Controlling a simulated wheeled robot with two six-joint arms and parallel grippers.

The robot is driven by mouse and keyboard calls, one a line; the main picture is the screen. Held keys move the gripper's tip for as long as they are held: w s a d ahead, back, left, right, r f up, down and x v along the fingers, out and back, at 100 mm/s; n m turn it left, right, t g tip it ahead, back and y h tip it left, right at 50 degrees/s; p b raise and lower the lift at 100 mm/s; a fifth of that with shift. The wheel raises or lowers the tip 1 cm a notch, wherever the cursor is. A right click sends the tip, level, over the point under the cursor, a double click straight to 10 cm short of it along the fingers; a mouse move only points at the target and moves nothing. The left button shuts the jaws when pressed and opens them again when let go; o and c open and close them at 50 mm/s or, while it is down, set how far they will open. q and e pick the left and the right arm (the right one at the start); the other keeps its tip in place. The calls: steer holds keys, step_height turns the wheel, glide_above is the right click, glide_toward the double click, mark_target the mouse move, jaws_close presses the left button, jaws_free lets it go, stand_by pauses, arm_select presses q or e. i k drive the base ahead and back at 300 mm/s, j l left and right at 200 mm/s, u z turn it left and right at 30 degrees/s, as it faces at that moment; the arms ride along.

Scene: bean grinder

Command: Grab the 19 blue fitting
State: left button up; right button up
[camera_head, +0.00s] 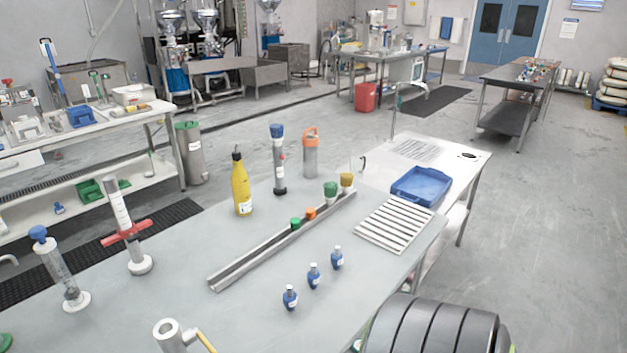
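Three small blue fittings with metal tops and white labels stand in a diagonal row on the grey table (190,285). The nearest blue fitting (290,298) is at the left of the row, the middle blue fitting (313,276) is beside it, and the far blue fitting (337,259) is at the right. Their labels are too small to read, so I cannot tell which one is 19. Neither of my grippers shows in the head view.
Table around the fittings is clear.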

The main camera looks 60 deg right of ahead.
mark_target(290, 299)
steer(key=z, duration=1.7)
steer(key=l+u, duration=0.15)
steer(key=l, duration=1.05)
steer(key=i, duration=0.05)
